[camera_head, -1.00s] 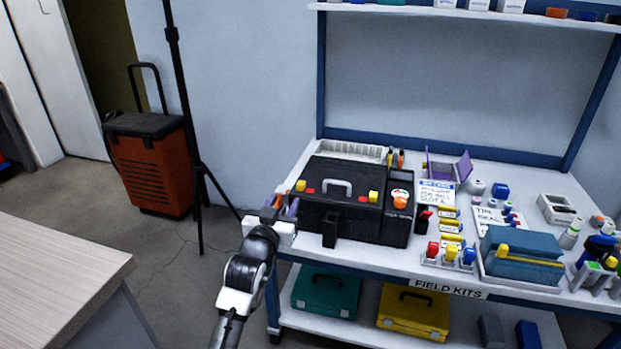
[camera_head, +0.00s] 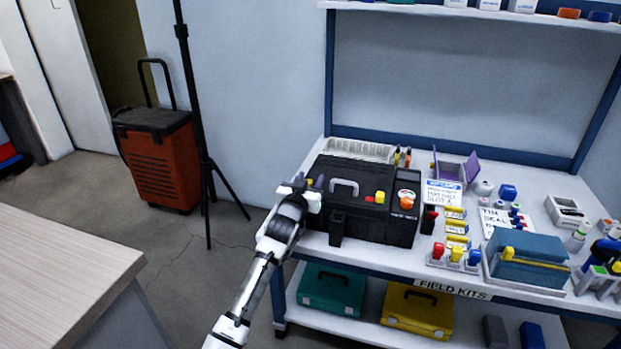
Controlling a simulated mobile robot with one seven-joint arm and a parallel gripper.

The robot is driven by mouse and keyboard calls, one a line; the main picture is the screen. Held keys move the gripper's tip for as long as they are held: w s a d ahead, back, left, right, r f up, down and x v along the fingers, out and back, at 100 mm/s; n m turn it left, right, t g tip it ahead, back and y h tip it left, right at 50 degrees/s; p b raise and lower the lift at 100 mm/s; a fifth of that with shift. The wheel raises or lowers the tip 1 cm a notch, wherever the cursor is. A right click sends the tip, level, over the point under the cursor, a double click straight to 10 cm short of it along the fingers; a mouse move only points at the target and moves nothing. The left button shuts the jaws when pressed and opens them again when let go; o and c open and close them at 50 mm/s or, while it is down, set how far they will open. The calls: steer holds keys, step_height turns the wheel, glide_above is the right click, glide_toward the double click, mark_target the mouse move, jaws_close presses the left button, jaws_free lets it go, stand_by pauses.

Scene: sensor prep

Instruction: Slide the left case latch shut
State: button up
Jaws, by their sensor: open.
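The black case (camera_head: 375,229) stands shut on the bench top, with a grey handle (camera_head: 344,184) on its lid. A yellow latch piece (camera_head: 380,197) with a red mark beside it shows at the right of the lid. The left latch is hidden behind my gripper and wrist. My gripper (camera_head: 308,184) is at the left end of the case lid, its dark fingers pointing away from the camera. It is open, and I see nothing held in it. I cannot tell whether the fingers touch the latch.
The white bench (camera_head: 372,258) holds several small items right of the case, among them a blue box (camera_head: 528,249) and a white card (camera_head: 441,193). A teal case (camera_head: 332,290) and yellow case (camera_head: 415,310) lie on the lower shelf. A black stand (camera_head: 205,165) is at the left.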

steer(key=shift+w+d, duration=0.2)
steer(key=shift+w, duration=0.4)
jaws_close()
